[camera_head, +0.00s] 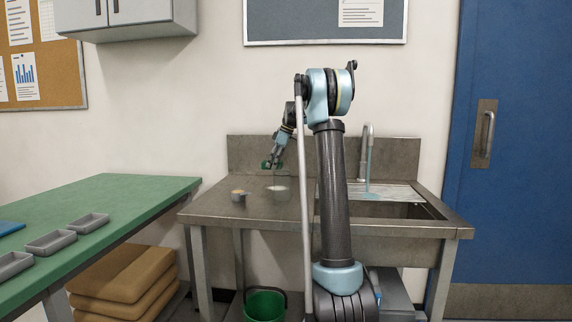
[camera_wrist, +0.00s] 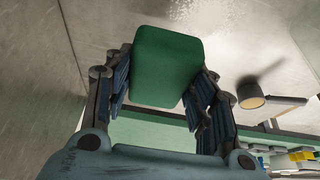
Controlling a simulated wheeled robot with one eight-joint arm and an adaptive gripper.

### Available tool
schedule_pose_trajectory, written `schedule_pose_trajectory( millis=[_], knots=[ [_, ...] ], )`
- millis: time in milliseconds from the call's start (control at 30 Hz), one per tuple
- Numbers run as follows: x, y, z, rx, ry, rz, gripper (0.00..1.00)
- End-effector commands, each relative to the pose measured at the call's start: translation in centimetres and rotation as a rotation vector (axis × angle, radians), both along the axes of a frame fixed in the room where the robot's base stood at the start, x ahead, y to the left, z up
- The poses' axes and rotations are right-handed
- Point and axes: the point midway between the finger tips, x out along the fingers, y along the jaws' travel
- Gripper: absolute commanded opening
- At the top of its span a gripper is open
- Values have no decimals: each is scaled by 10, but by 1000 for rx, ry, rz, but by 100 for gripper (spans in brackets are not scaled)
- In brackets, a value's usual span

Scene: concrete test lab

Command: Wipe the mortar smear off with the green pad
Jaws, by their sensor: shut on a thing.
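My gripper (camera_head: 273,161) is shut on the green pad (camera_wrist: 168,65), with one finger on each side of it. In the head view the green pad (camera_head: 266,164) is held in the air above the left part of the steel sink counter (camera_head: 225,211). A pale greyish patch (camera_head: 280,189), which looks like the mortar smear, is on the counter below and slightly right of the pad. In the wrist view a pale speckled area (camera_wrist: 205,12) shows at the top; I cannot tell whether it is smear or glare.
A small pan or cup (camera_head: 239,196) with a handle stands on the counter left of the patch; it also shows in the wrist view (camera_wrist: 251,97). The sink basin (camera_head: 385,209) and tap (camera_head: 366,150) are to the right. A green-topped table (camera_head: 120,205) with grey trays stands left.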

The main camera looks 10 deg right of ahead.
Motion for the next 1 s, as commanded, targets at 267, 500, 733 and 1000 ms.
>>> schedule_pose_trajectory(
  millis=[267,500,733,1000],
  knots=[
    [2,-23,0,0,0,-24,21],
    [2,-28,-2,0,0,-29,21],
    [3,-31,-16,0,0,-32,21],
    [3,-34,-41,0,0,-35,21]
  ],
)
